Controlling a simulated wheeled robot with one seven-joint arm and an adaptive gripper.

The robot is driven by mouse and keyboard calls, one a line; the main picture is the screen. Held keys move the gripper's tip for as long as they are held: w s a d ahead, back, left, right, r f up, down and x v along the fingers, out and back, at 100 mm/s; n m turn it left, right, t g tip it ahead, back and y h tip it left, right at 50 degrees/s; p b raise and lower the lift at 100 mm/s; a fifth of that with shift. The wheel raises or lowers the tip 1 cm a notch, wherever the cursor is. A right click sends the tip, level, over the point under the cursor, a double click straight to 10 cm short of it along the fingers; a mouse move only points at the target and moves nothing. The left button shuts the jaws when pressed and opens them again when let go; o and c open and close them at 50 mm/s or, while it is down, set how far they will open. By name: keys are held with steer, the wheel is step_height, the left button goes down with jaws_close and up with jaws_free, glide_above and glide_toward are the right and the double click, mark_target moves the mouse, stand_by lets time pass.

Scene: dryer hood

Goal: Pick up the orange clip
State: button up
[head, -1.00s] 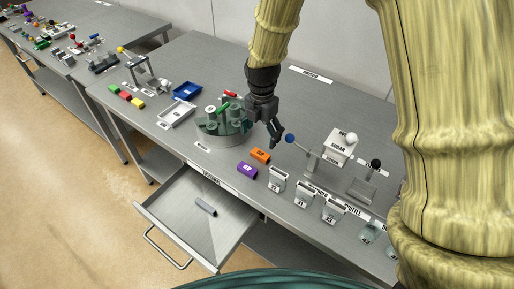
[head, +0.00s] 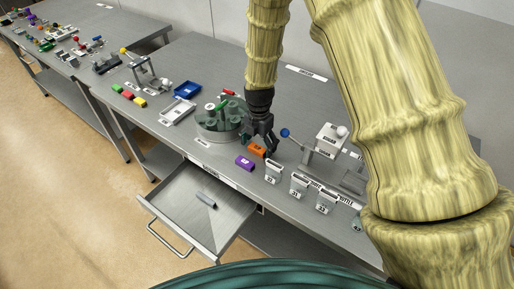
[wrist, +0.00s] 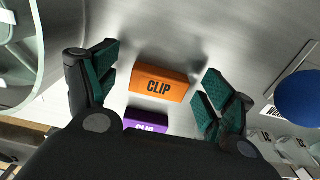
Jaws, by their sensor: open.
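The orange clip (head: 257,151) lies on the steel table, just behind the purple clip (head: 244,163). In the wrist view the orange clip (wrist: 159,84), marked CLIP, lies between my two spread fingers, with a gap on each side. The purple clip (wrist: 146,124) shows nearer the wrist, partly hidden by my gripper body. My gripper (head: 264,146) is open and empty, pointing down over the orange clip. Its exact height above the clip is hard to tell.
A round green-grey fixture (head: 217,125) stands left of my gripper. A lever with a blue ball (head: 285,132) stands close on the right. Several labelled white holders (head: 299,183) line the front edge. An open drawer (head: 178,200) holds a grey piece (head: 206,200).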

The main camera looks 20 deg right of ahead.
steer(key=shift+f, duration=0.1)
steer(key=shift+s, duration=0.2)
steer(key=c, duration=0.8)
steer(key=shift+w, duration=0.1)
steer(key=shift+c, duration=0.2)
